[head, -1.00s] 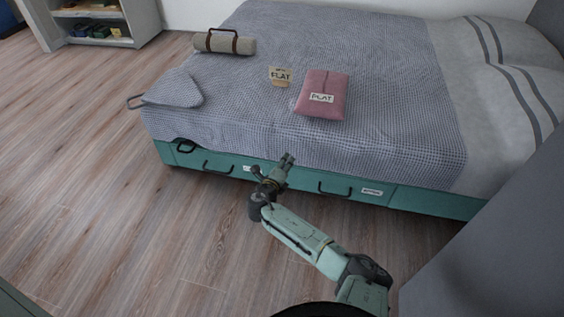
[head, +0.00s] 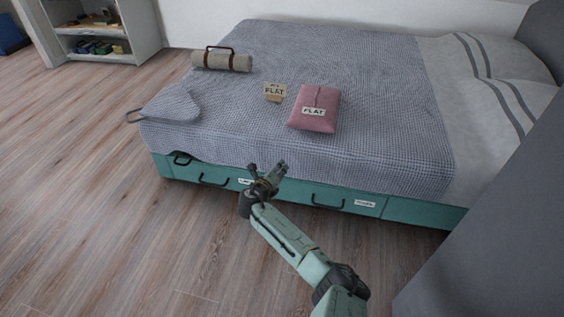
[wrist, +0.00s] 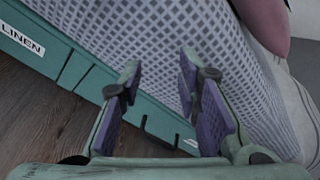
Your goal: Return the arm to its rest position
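My gripper (head: 274,172) is at the end of my green arm, over the front edge of the bed in the head view. In the wrist view my gripper (wrist: 160,85) has its two purple-padded fingers spread apart with nothing between them. Beyond the fingers are the checked bed cover (wrist: 150,40) and the green bed base (wrist: 75,75) with a drawer label reading LINEN (wrist: 22,40). No object is held. My arm reaches up from the bottom of the head view, partly bent.
On the bed cover (head: 370,75) lie a pink pouch (head: 318,120) marked FLAT, a small FLAT card (head: 274,93), a strapped grey roll (head: 222,62) and a grey folded piece (head: 172,105). An open shelf (head: 97,32) stands at the back left. Floor (head: 90,190) at left is clear.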

